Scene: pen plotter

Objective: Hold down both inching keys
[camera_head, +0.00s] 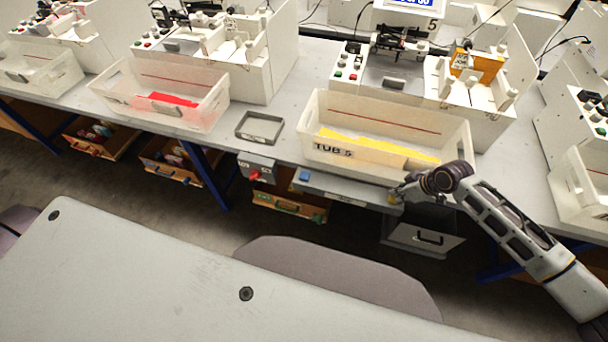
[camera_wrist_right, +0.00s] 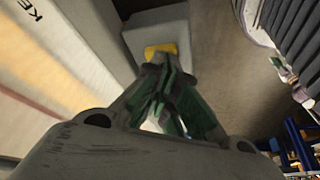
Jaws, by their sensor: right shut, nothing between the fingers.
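A long grey bar (camera_head: 345,187) sits along the table's front edge below the tub. A blue key (camera_head: 304,176) is at its left end, with nothing over it. A yellow key (camera_head: 391,199) is at its right end, partly hidden by my right gripper. In the right wrist view the yellow key (camera_wrist_right: 160,49) shows just past my fingertips. My right gripper (camera_head: 400,194) is shut and empty, its tips at the yellow key; I cannot tell whether they press it. It also shows in the right wrist view (camera_wrist_right: 160,66). My left gripper is out of view.
A clear tub (camera_head: 466,150) marked TUB 5 stands above the bar, with yellow pieces inside. A control box with a red switch (camera_head: 255,174) hangs left of the bar. A grey tray (camera_head: 260,127) lies on the table. A stool seat (camera_head: 335,275) is in front.

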